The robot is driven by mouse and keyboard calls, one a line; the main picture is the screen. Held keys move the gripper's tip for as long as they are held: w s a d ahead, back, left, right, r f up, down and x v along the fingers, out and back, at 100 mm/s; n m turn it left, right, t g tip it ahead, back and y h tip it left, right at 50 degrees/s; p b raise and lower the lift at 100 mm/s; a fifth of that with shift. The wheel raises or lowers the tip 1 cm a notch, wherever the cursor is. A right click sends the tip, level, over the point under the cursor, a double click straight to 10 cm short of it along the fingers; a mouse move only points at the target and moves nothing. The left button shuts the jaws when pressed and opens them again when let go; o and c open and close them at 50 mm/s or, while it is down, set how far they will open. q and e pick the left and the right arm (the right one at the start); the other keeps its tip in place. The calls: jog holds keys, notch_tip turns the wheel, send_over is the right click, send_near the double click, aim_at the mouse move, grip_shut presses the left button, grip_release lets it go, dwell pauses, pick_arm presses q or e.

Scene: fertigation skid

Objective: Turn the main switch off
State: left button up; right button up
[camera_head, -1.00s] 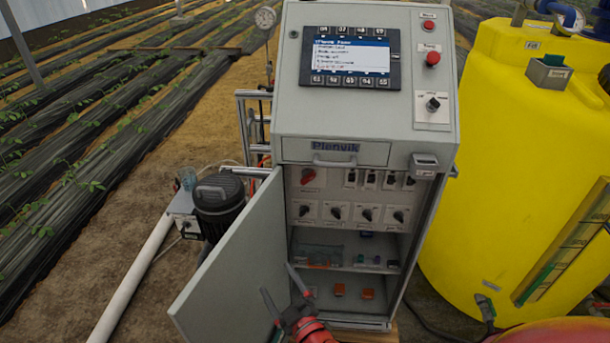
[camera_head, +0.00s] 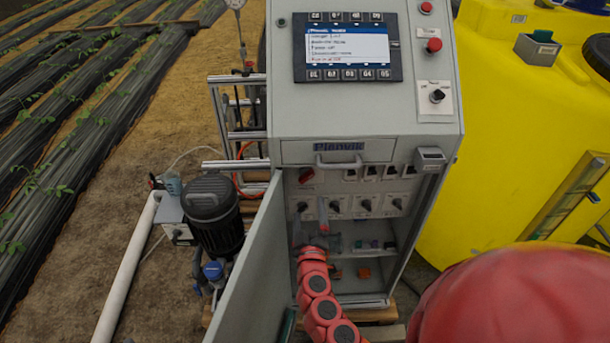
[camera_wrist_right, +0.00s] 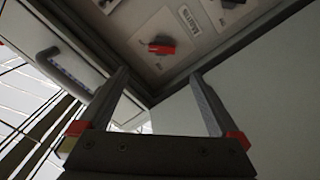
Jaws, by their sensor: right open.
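The main switch is a red rotary knob at the upper left of the panel inside the open cabinet, just below the drawer; it shows in the head view (camera_head: 306,176). In the right wrist view the red knob (camera_wrist_right: 163,47) sits on a pale plate, beyond the fingertips and between them. My right gripper (camera_head: 310,212) is in the cabinet opening, below the knob and apart from it. Its two fingers stand wide apart with nothing between them in the wrist view (camera_wrist_right: 160,78). My left gripper is not in view.
The grey cabinet door (camera_head: 250,275) stands open to the left of my right arm. A drawer handle (camera_head: 338,161) sits above the panel. Black knobs (camera_head: 334,206) line the panel's lower row. A yellow tank (camera_head: 500,150) stands to the right.

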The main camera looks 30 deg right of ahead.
aim_at(306, 179)
jog(key=p+x, duration=0.2)
jog(key=x, duration=1)
jog(key=shift+w+a+f, duration=0.1)
jog(key=shift+w, duration=0.35)
jog(key=c, duration=1.4)
jog(key=shift+o, duration=0.2)
